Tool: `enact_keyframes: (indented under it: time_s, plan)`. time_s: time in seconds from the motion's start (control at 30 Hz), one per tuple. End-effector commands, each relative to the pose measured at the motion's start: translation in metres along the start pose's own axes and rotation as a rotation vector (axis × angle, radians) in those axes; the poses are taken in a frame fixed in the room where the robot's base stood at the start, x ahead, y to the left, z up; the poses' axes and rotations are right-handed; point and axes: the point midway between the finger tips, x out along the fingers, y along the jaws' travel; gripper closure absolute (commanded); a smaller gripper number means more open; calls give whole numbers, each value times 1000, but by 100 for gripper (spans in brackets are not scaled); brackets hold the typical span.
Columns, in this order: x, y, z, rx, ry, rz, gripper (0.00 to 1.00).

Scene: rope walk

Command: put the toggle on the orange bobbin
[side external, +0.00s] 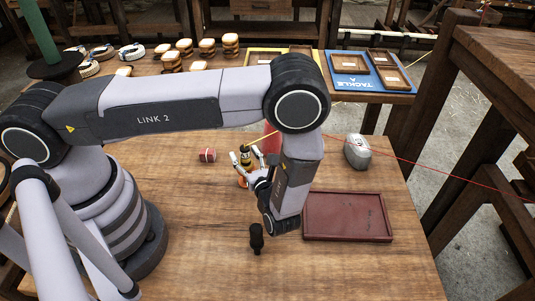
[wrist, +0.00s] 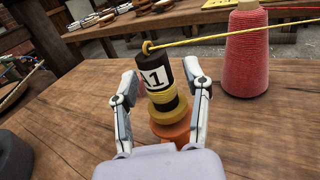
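The toggle (wrist: 152,73) is a black cylinder with a white "A1" label, and a yellow line is tied at its top. It also shows in the side view (side external: 245,154). Yellow bands show below its black part. It stands slightly tilted over the orange bobbin (wrist: 173,131) and appears to rest on it, though the exact contact is partly hidden. My gripper (wrist: 165,84) is open around the toggle, with one finger on each side and a visible gap, clearest at the right. In the side view, my gripper (side external: 247,157) hides much of the bobbin.
A red thread cone (wrist: 246,50) stands close behind at the right. A dark red tray (side external: 347,216), grey device (side external: 357,151), small red-and-white item (side external: 207,155) and black peg-like item (side external: 256,238) are on the table. The yellow line runs off right; the front table is mostly clear.

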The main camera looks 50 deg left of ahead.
Motion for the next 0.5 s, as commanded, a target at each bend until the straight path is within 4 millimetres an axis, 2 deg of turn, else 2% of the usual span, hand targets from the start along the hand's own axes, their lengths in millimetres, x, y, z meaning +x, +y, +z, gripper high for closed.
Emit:
enact_keyframes:
  time_s: [0.33, 0.5]
  plan:
    - [-1, 0, 4, -1, 0, -1, 50]
    - [-29, 0, 3, -2, 2, -6, 50]
